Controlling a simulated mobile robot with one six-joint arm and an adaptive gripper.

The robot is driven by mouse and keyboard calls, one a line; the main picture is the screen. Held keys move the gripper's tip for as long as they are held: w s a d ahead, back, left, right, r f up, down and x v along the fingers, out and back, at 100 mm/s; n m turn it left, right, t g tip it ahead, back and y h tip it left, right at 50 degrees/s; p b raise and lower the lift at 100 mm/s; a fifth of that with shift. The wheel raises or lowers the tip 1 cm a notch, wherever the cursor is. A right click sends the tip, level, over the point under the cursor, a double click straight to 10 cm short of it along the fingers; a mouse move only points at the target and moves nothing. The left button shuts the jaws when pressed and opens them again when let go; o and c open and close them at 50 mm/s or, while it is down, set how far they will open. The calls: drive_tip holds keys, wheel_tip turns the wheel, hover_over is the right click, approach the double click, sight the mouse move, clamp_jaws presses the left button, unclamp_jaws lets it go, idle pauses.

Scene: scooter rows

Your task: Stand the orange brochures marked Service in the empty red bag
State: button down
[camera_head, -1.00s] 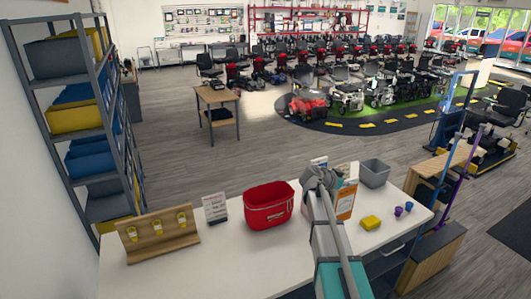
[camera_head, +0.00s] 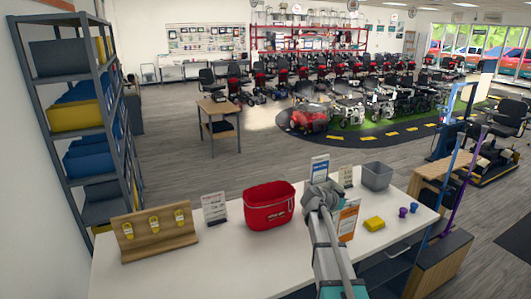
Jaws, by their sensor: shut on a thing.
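The red bag (camera_head: 269,210) stands upright on the white counter, left of my gripper. Its inside is too dark and small to make out. My gripper (camera_head: 322,193) is over the counter to the right of the bag and is shut on the orange brochures (camera_head: 347,221). The brochures show as a white and orange sheet just right of my arm. My arm hides their left part, and the fingertips are hard to see. The brochures are apart from the bag. I cannot tell whether their lower edge touches the counter.
Behind my gripper stand a blue-and-white card (camera_head: 319,168) and a smaller pale card (camera_head: 345,176). Left are a sign (camera_head: 214,208) and a wooden rack (camera_head: 155,236).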

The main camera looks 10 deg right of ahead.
sight(347, 222)
wheel_tip(347, 222, down, 9)
drive_tip(key=b, duration=0.7)
drive_tip(key=shift+b, duration=0.4)
drive_tip(key=shift+s+d, duration=0.1)
drive_tip(key=shift+s, duration=0.1)
